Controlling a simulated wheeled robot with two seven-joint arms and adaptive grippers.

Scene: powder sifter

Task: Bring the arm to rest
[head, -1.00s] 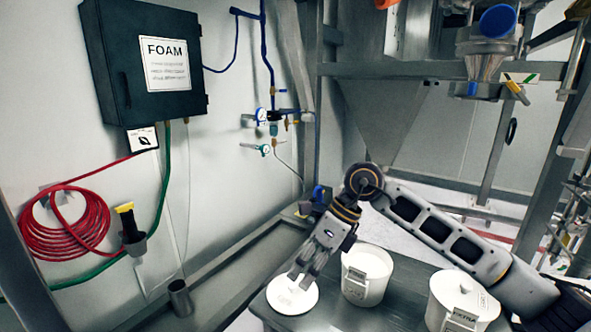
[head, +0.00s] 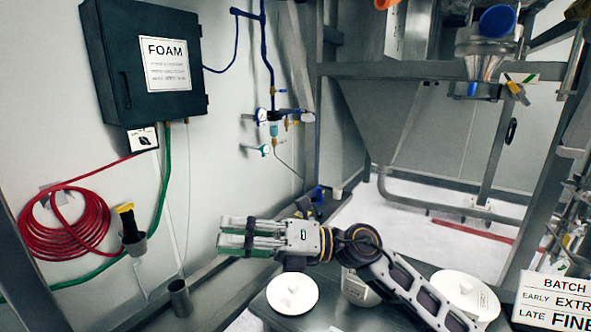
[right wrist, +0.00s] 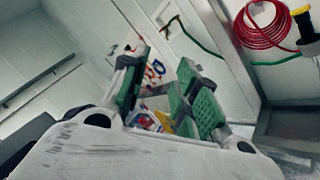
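My right arm reaches in from the lower right in the head view. Its right gripper (head: 228,234) points left, held above the dark table and clear of the things on it. The two green-padded fingers show a gap between them in the right wrist view (right wrist: 158,90), and nothing is held there. A white round lid (head: 292,300) lies on the table below the gripper. My left gripper is not in view.
A red hose coil (head: 62,225) and a dark FOAM box (head: 150,65) hang on the wall. Metal frame posts stand at right.

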